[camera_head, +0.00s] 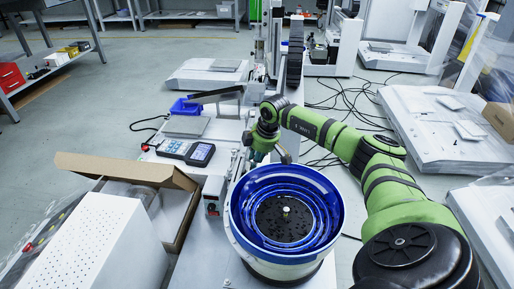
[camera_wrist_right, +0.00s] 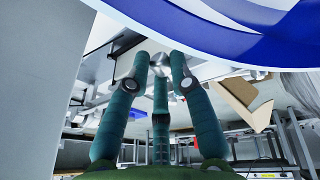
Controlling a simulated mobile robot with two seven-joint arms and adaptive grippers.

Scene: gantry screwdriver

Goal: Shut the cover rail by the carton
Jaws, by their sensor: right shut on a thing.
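My right gripper (camera_head: 262,152) reaches in from the right, behind the blue-lined bowl. In the right wrist view its teal fingers (camera_wrist_right: 159,80) close together on a small silvery rounded part (camera_wrist_right: 158,62). I cannot tell whether that part belongs to the cover rail. A dark, slightly tilted bar (camera_head: 216,95), possibly the cover rail, stands above the bench to the left of the gantry column. The open brown carton (camera_head: 128,169) lies at the left, its flap raised. My left gripper is not in view.
The bowl feeder (camera_head: 238,222) with a blue inside stands just in front of the right gripper. A handheld controller (camera_head: 200,154), a blue bin (camera_head: 186,107) and a white perforated box (camera_head: 98,240) are to the left. Cables lie on the floor at the right.

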